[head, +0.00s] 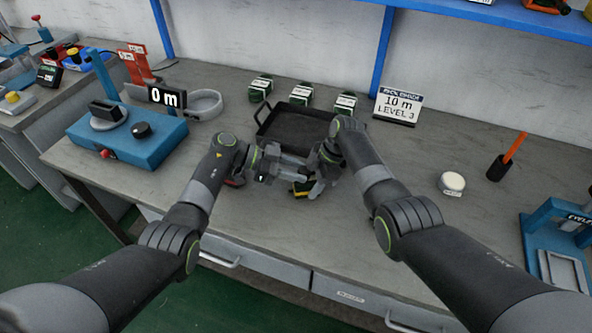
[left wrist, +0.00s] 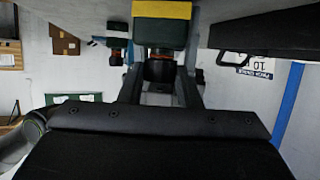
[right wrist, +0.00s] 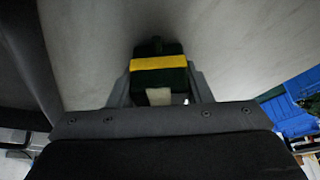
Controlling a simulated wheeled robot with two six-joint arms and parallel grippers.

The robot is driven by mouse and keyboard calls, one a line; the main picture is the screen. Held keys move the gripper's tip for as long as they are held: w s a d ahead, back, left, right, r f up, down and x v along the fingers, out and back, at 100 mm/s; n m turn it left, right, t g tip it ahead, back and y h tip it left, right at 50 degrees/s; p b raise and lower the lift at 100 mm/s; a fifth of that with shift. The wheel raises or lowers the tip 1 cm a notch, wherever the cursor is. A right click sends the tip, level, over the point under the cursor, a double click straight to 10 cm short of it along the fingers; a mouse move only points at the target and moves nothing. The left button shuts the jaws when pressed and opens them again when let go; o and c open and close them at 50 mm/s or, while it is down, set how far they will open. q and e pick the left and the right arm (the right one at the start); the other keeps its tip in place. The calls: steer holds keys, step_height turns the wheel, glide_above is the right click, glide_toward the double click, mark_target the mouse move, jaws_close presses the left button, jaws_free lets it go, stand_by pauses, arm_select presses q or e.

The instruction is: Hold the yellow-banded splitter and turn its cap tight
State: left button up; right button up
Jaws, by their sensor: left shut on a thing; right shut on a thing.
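The yellow-banded splitter (head: 302,189) is a dark green block with a yellow band, held just above the bench in front of the black tray. My right gripper (head: 318,183) is shut on its body; the right wrist view shows the green block with its yellow band (right wrist: 158,64) between the fingers. My left gripper (head: 284,172) comes from the left and is shut on the dark cap with an orange ring (left wrist: 159,70), at the splitter's end. In the head view the fingers largely hide the cap. Whether any gap remains between cap and body is unclear.
A black tray (head: 268,129) lies behind the grippers, with several green-and-white boxes (head: 301,94) behind it. A blue machine (head: 150,138) with a "0 m" display stands left. A white puck (head: 452,182) and black holder (head: 497,168) stand right; bench between is clear.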

arm_select(q)
steer(key=shift+r+m+g, duration=0.3)
steer(key=o, duration=1)
steer(key=shift+f, duration=0.1)
step_height(320, 180, up, 10)
stand_by(0.4)
